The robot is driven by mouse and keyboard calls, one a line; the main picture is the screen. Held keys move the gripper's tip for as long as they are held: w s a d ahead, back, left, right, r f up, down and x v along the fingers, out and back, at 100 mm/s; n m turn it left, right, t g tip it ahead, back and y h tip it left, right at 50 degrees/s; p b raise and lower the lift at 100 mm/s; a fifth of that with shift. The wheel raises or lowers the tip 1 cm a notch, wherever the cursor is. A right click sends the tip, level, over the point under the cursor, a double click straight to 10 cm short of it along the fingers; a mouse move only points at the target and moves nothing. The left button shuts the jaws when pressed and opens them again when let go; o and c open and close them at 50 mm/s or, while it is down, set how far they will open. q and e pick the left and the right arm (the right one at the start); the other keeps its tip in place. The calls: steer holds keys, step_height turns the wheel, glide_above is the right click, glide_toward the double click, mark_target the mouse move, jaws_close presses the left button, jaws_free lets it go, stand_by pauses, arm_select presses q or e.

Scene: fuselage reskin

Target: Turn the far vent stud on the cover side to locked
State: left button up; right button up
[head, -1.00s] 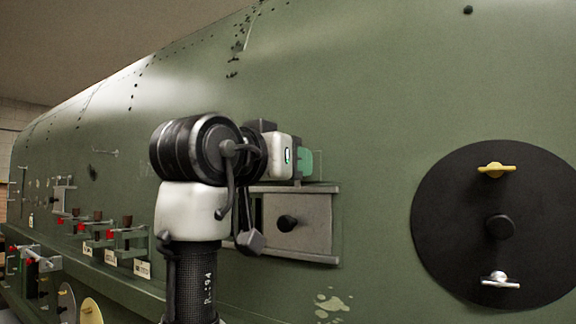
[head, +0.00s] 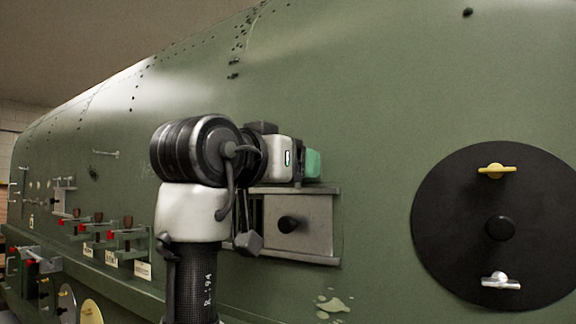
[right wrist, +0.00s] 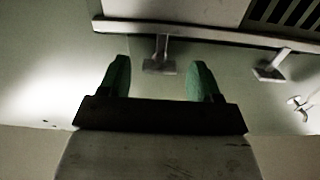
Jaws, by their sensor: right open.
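My right gripper (head: 313,163) reaches across the upper rail of the grey vent cover (head: 310,225) on the green fuselage in the head view. In the right wrist view its two green fingers (right wrist: 158,80) are open and apart, with nothing between them. A grey T-shaped stud (right wrist: 160,60) stands just beyond the fingertips, under the pale rail (right wrist: 205,33). A second T-shaped stud (right wrist: 270,70) is further right, near the dark vent slats (right wrist: 285,12). I cannot tell which is the far stud on the cover side. The gripper's arm hides part of the vent in the head view.
A round black panel (head: 455,225) with a yellow wing stud (head: 496,170) and a silver wing stud (head: 500,281) is at the right. A ledge with red-tipped fixtures (head: 110,235) runs along the left. A small silver fitting (right wrist: 298,105) shows at the right wrist view's right edge.

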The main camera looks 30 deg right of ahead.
steer(key=b+v, duration=0.4)
steer(key=v, duration=0.6)
steer(key=shift+a, duration=0.3)
steer(key=shift+s, duration=0.15)
steer(key=shift+f, duration=0.1)
